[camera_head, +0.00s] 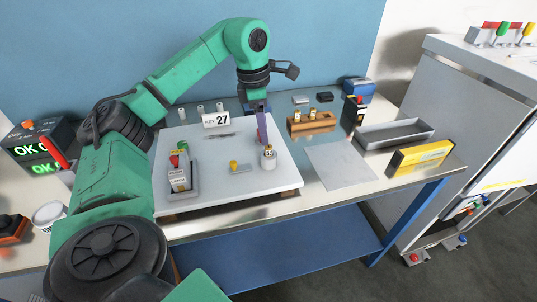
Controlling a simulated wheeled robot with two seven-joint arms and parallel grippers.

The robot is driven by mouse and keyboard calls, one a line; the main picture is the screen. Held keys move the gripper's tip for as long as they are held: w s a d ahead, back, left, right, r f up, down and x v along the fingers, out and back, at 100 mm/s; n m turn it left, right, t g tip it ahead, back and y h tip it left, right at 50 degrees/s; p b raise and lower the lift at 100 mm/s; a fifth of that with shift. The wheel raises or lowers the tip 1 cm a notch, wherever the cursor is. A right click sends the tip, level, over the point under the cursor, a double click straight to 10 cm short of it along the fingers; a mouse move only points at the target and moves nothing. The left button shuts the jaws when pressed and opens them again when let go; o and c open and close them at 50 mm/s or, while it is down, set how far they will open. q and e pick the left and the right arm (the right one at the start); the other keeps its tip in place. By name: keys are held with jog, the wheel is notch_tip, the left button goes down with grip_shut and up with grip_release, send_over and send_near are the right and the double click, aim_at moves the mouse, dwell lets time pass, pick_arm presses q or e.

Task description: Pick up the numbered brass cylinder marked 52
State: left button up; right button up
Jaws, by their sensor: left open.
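A small light-coloured cylinder with a yellowish top and a printed label (269,157) stands upright on the white board (215,180); its number is too small to read surely. My left gripper (262,130) points down just above and behind it, with purple-grey fingers. The gripper is open and seems to hold nothing; whether its fingers touch the cylinder cannot be told. Brass-topped labelled cylinders stand in a wooden block (312,123) to the right, their numbers unreadable. My right gripper is out of view.
A sign reading 27 (216,120) stands at the board's back. A grey holder with labelled pieces (180,180) is at its left, and a small yellow-knobbed piece (235,166) is near its middle. A grey tray (394,134) and a yellow box (420,158) lie right. The board's front is clear.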

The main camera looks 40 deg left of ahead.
aim_at(269, 146)
pick_arm(q)
jog(key=f, duration=0.3)
jog(key=d+f+p, duration=0.1)
jog(key=shift+w+f, duration=0.15)
jog(key=shift+w, duration=0.15)
jog(key=shift+d+f, duration=0.1)
jog(key=shift+f, duration=0.05)
jog(key=shift+c, duration=0.4)
jog(key=shift+f, duration=0.1)
grip_shut()
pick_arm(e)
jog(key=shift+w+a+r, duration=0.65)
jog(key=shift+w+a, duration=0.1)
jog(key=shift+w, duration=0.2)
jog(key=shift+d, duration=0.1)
